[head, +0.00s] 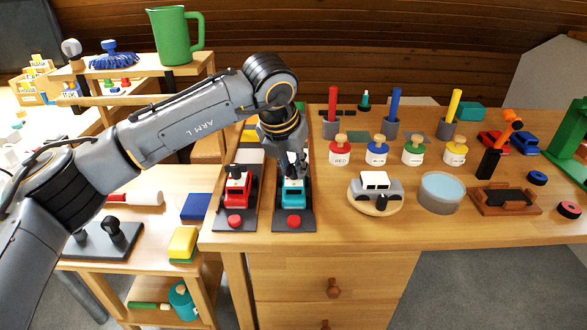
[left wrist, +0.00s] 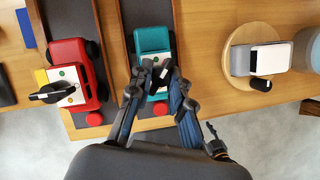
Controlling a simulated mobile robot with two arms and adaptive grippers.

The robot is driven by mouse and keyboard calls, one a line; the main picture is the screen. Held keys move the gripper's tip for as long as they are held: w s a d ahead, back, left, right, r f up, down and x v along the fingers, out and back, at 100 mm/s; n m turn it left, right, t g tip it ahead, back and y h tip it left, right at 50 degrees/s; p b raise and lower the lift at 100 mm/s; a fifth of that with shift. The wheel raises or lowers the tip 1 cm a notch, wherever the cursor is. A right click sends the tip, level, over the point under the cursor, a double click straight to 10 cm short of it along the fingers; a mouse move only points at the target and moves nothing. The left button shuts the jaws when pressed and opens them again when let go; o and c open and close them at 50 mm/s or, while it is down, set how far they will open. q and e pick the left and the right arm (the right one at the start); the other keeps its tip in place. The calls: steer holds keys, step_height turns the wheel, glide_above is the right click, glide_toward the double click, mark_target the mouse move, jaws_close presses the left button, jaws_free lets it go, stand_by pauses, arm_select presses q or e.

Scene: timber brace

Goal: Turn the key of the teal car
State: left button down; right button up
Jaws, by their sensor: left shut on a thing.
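The teal car (head: 292,196) stands on a dark track board near the table's front edge, and it also shows in the left wrist view (left wrist: 152,38). Its dark key (left wrist: 163,71) sticks up from the white panel on the car's top, between my fingertips. My left gripper (left wrist: 158,80) is shut on that key, directly above the car; in the head view the gripper (head: 293,165) partly hides the car's top. The fingers cover part of the key, so its exact angle is hard to tell. My right gripper is not in view.
A red car (head: 242,188) with its own black key (left wrist: 52,93) stands close on the left. A white and grey car (head: 375,187) sits on a round wooden disc to the right. Red buttons (head: 293,222) are at the track ends. A blue-topped round container (head: 441,192) stands further right.

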arm_select(q)
steer(key=shift+a+m+g+h, duration=0.1)
steer(key=shift+m+g+h, duration=0.2)
steer(key=shift+m, duration=0.6)
steer(key=shift+r+m, duration=0.1)
steer(key=shift+m, duration=0.4)
steer(key=m+g+h+p, duration=0.1)
steer(key=m, duration=0.2)
steer(key=m+g+h+p, duration=0.1)
steer(key=m+p, duration=0.1)
steer(key=m, duration=0.1)
steer(key=shift+w+a+m+p, duration=0.1)
steer(key=shift+w+m+p, duration=0.1)
steer(key=shift+m+p, duration=0.1)
steer(key=shift+m, duration=0.5)
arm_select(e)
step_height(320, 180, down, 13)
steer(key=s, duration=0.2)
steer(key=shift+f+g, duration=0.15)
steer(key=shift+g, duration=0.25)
arm_select(q)
steer(key=c, duration=1.2)
jaws_free()
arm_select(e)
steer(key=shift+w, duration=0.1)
